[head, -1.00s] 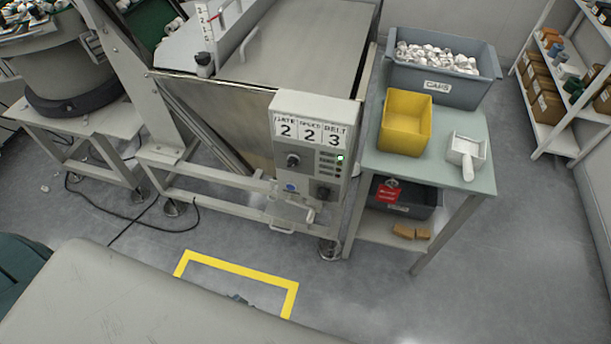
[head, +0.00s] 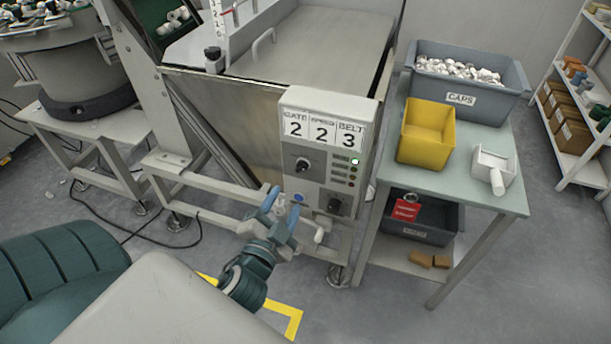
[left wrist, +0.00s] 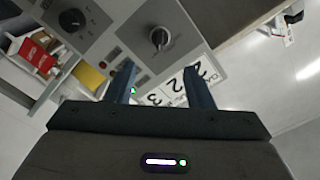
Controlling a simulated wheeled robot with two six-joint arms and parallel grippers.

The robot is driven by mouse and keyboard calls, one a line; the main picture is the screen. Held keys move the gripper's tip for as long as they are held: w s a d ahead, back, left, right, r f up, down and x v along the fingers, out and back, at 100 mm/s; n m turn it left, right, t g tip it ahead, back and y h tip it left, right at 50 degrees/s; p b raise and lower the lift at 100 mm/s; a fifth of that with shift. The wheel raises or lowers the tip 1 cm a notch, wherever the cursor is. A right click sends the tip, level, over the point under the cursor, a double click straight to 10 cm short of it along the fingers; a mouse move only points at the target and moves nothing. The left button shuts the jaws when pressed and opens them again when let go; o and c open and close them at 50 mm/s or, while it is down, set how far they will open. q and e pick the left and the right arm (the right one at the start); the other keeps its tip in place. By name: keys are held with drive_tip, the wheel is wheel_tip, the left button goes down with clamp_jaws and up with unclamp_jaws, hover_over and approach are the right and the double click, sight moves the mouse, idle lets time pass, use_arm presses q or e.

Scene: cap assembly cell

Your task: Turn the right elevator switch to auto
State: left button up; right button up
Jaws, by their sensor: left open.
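A grey control box (head: 327,145) is on the front of the elevator, under a sign reading 2, 2, 3. It carries a dark rotary switch (head: 303,165) at upper left and a black knob (head: 334,205) at lower right. In the left wrist view the rotary switch (left wrist: 160,38) lies beyond the fingertips, and the black knob (left wrist: 72,18) is at upper left. The switch position marks are too small to read. My left gripper (head: 286,200) is open and empty, below and left of the switch, apart from it. My right gripper is out of view.
A table (head: 400,178) at right holds a yellow bin (head: 426,133), a grey caps crate (head: 482,105) and a white scoop (head: 494,165).

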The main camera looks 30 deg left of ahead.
sight(301, 170)
use_arm(q)
drive_tip(key=p+x, duration=0.2)
drive_tip(key=x, duration=0.8)
drive_tip(key=shift+w, duration=0.15)
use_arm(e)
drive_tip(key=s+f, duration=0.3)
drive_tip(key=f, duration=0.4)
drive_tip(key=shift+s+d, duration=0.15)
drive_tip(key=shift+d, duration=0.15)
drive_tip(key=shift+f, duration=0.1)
use_arm(q)
drive_tip(key=shift+f, duration=0.1)
drive_tip(key=c, duration=1)
